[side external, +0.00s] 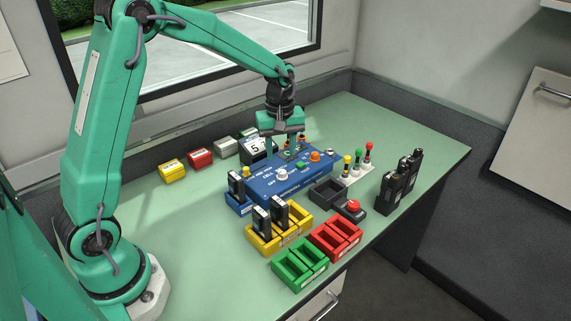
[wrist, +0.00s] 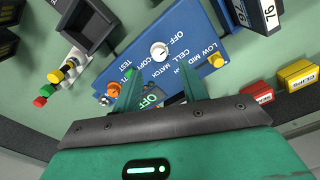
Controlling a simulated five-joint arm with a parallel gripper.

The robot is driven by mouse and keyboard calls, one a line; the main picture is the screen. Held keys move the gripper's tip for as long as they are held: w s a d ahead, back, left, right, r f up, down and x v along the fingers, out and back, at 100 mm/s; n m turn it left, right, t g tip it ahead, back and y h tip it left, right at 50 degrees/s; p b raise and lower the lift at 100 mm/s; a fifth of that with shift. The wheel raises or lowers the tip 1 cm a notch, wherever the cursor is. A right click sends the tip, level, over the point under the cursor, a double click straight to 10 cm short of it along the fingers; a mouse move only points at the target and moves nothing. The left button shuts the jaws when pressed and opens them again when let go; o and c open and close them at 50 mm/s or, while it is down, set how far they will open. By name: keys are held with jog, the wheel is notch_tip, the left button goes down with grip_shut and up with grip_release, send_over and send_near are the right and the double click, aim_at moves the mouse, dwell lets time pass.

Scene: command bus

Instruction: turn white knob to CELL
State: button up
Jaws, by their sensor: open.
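The white knob (side external: 282,174) stands on top of the blue panel (side external: 262,190), near its front in the side view. My gripper (side external: 290,154) points down over the back part of the panel, apart from the knob. In the wrist view my gripper (wrist: 158,75) is open, with nothing between its fingers; a small lit OFF display shows between them.
An orange knob (side external: 315,156) and a green button (side external: 302,167) are on the same panel.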

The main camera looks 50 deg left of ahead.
aim_at(282, 171)
jog(key=shift+f, duration=2.95)
grip_shut()
